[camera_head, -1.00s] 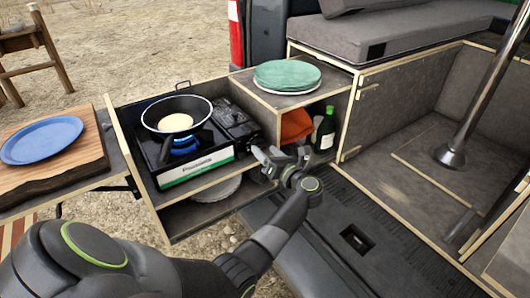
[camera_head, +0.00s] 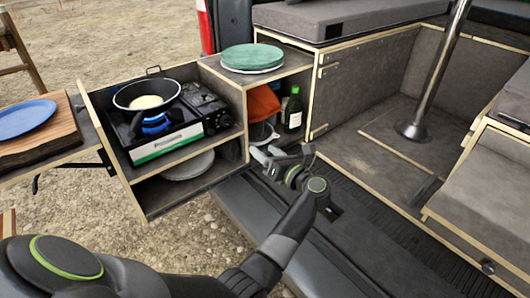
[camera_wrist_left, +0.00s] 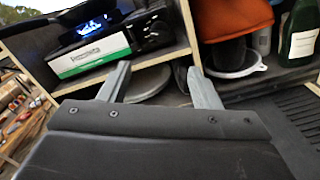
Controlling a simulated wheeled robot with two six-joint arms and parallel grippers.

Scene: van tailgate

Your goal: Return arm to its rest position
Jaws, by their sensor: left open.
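My left arm comes in from the bottom left in the head view. Its gripper (camera_head: 268,156) is in front of the shelf unit, just below the opening with the orange cloth and bottle. In the left wrist view its two grey fingers (camera_wrist_left: 152,86) stand wide apart with nothing between them. The stove (camera_wrist_left: 90,55) and a round plate (camera_wrist_left: 150,84) lie beyond the fingers. My right gripper is not in view.
A black pan (camera_head: 147,95) with pale food sits on the lit stove (camera_head: 172,138). Green plates (camera_head: 252,57) lie on the cabinet top. An orange cloth (camera_head: 263,103) and green bottle (camera_head: 293,110) stand below. A blue plate (camera_head: 27,117) lies on a wooden board. A metal post (camera_head: 436,72) rises at right.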

